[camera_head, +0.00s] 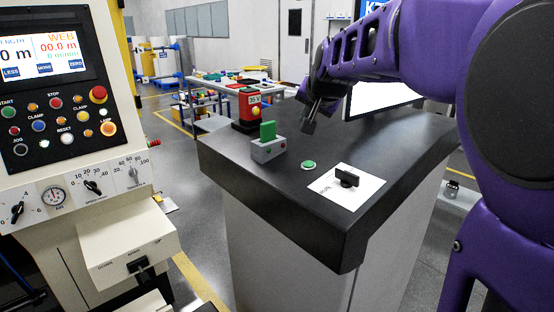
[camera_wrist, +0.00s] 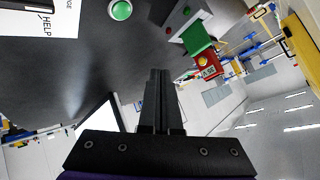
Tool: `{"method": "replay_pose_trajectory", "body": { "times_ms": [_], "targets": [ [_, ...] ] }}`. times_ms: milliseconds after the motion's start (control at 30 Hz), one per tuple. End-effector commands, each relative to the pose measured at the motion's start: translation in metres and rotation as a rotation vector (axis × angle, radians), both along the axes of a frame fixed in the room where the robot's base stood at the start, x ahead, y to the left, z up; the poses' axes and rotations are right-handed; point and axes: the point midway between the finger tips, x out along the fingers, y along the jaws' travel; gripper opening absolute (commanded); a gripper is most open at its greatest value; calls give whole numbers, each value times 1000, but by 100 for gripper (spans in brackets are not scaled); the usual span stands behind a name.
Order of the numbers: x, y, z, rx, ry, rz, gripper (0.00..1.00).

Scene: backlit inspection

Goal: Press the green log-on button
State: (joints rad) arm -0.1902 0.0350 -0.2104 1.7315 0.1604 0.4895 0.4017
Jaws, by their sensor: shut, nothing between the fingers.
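The green log-on button (camera_head: 309,164) is a small round button set in the dark desktop, between a grey box and a white label plate. It also shows at the top of the wrist view (camera_wrist: 121,10). My gripper (camera_head: 310,122) is above the desk toward its far side, beyond the button and apart from it. In the wrist view my gripper (camera_wrist: 159,75) has its two fingers together with nothing between them.
A grey box with a green flap (camera_head: 268,141) stands left of the button. A red block (camera_head: 248,105) is behind it. A white plate with a black knob (camera_head: 346,180) lies right of the button. A monitor (camera_head: 378,97) stands at the back. A control panel (camera_head: 62,110) is far left.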

Motion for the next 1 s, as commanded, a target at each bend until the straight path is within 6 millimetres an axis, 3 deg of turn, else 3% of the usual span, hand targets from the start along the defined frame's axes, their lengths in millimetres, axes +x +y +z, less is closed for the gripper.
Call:
{"method": "replay_pose_trajectory", "body": {
  "times_ms": [567,767,1000],
  "targets": [
    [-2,1,-11,-4,17,6,0],
    [-1,-1,-29,-3,18,4,0],
    [3,-6,-64,-3,18,4,0]
  ]
}}
